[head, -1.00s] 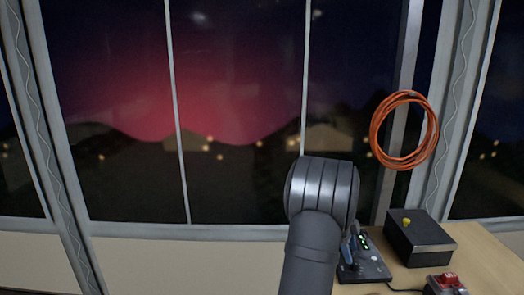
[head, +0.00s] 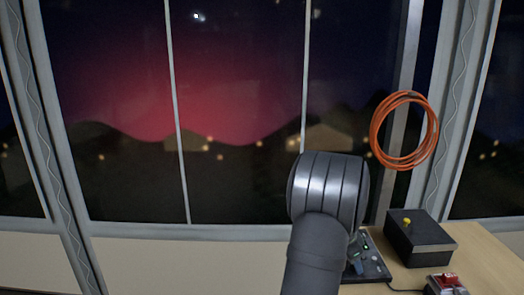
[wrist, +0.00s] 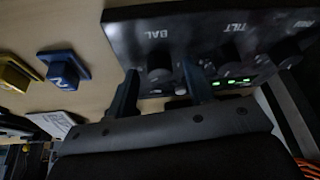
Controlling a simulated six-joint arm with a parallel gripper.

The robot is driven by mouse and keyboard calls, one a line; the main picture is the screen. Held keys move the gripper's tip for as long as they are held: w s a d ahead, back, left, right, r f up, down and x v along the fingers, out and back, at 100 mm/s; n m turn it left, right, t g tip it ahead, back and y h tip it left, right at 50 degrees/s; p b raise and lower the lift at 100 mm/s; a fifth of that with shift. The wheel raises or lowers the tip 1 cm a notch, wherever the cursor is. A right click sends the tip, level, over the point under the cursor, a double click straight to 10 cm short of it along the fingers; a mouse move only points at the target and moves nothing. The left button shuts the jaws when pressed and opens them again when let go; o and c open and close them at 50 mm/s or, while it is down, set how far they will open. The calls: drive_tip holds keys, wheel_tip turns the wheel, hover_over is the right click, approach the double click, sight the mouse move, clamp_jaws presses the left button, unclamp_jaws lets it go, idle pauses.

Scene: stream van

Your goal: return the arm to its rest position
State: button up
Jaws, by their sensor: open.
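My gripper (wrist: 160,82) shows in the wrist view as two dark blue fingers, spread apart and with nothing held. They are close to a black control panel (wrist: 205,40) with knobs labelled BAL and TILT and a row of green lights. The BAL knob (wrist: 158,62) appears between the fingertips; I cannot tell how far off it is. In the head view my arm (head: 325,215) hides most of the gripper and the left part of the panel (head: 373,265), which lies on the wooden table.
A black box with a yellow knob (head: 418,240) and a red-topped device (head: 446,284) stand right of the panel. An orange cable coil (head: 404,130) hangs on the window post. The wrist view shows a blue block (wrist: 64,70) and a yellow block (wrist: 14,76).

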drive_tip(key=n+t, duration=0.1)
drive_tip(key=n, duration=0.3)
drive_tip(key=shift+s+t+y, duration=0.15)
drive_tip(key=shift+t+y, duration=0.15)
drive_tip(key=shift+t, duration=0.1)
drive_tip(key=shift+d+n+t+y, duration=0.15)
drive_tip(key=shift+n+t+y, duration=0.35)
drive_tip(key=shift+n, duration=1.6)
drive_tip(key=shift+n, duration=0.3)
drive_tip(key=shift+m, duration=0.5)
drive_tip(key=shift+m+g+h, duration=0.35)
drive_tip(key=shift+m+g, duration=0.1)
drive_tip(key=shift+m, duration=0.9)
drive_tip(key=shift+m+g+h, duration=0.35)
drive_tip(key=shift+m+g, duration=0.1)
drive_tip(key=shift+m, duration=0.9)
